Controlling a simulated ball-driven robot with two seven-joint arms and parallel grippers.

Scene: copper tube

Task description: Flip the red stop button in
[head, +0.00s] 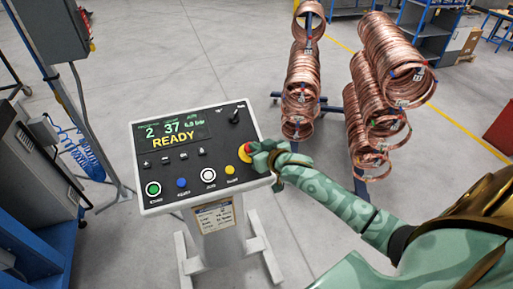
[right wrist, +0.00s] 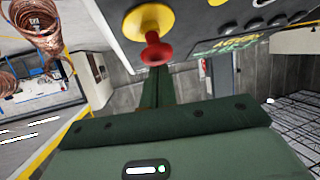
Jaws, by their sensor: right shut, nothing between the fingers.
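The red stop button (head: 246,149) sits on a yellow round base at the right side of the control panel (head: 150,167). My right gripper (head: 258,149) is shut and empty, right at the button, and covers part of it. In the right wrist view the red button (right wrist: 155,51) stands out from its yellow base (right wrist: 148,20). The tip of the closed green fingers (right wrist: 155,72) is at the button's face; I cannot tell whether they touch. The panel display reads READY. My left gripper is not in view.
Racks of copper coils (head: 303,80) stand behind to the right. A grey cabinet (head: 30,170) is at the left. Open floor lies between.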

